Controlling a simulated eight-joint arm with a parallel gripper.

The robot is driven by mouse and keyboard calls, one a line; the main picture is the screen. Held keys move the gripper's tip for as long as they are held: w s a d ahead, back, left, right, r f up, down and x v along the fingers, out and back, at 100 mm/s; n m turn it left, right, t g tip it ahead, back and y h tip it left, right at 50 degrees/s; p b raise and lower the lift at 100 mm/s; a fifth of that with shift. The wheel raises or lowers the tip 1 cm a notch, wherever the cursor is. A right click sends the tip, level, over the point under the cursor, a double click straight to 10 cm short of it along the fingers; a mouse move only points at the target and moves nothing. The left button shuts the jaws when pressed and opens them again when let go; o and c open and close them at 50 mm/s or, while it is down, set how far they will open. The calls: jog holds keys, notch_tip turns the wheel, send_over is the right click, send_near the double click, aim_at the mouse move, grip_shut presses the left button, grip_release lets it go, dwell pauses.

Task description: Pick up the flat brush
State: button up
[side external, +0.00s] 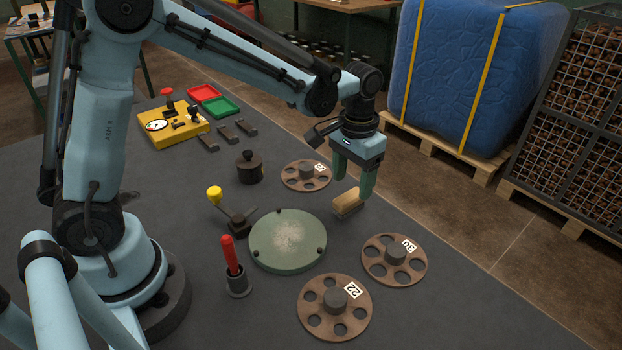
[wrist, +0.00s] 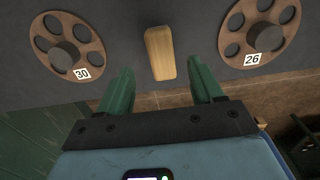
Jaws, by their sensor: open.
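The flat brush (side external: 347,204) is a small light-wood block on the dark table near its right edge. In the wrist view the brush (wrist: 160,53) shows its plain wooden top, and its lower part is hidden. My gripper (side external: 353,188) points down with its green fingers just above the brush. In the wrist view my gripper (wrist: 160,67) is open, with one finger to each side of the brush's near end and a gap on both sides. The fingers do not visibly touch the brush.
Brown holed discs stand around it: one behind (side external: 306,175), one in front (side external: 394,260), another farther forward (side external: 334,307). A round green plate (side external: 288,241) lies to the left, beside a yellow-knobbed lever (side external: 237,221) and a red-handled tool (side external: 233,268). Floor lies beyond the table edge.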

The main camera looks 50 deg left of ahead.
aim_at(348, 197)
jog(key=shift+s+a+f, duration=0.1)
jog(key=shift+s+f, duration=0.05)
jog(key=shift+f, duration=1.3)
jog(key=shift+s+a+f, duration=0.1)
jog(key=shift+f, duration=1.35)
jog(key=c, duration=1.2)
jog(key=shift+o, duration=0.2)
jog(key=shift+r, duration=0.1)
jog(key=shift+r, duration=0.4)
jog(key=r, duration=0.3)
jog(key=shift+d+r, duration=0.2)
jog(key=shift+r, duration=0.1)
jog(key=s+d+r, duration=0.6)
jog(key=s+d, duration=0.1)
jog(key=d, duration=0.2)
jog(key=shift+r, duration=0.25)
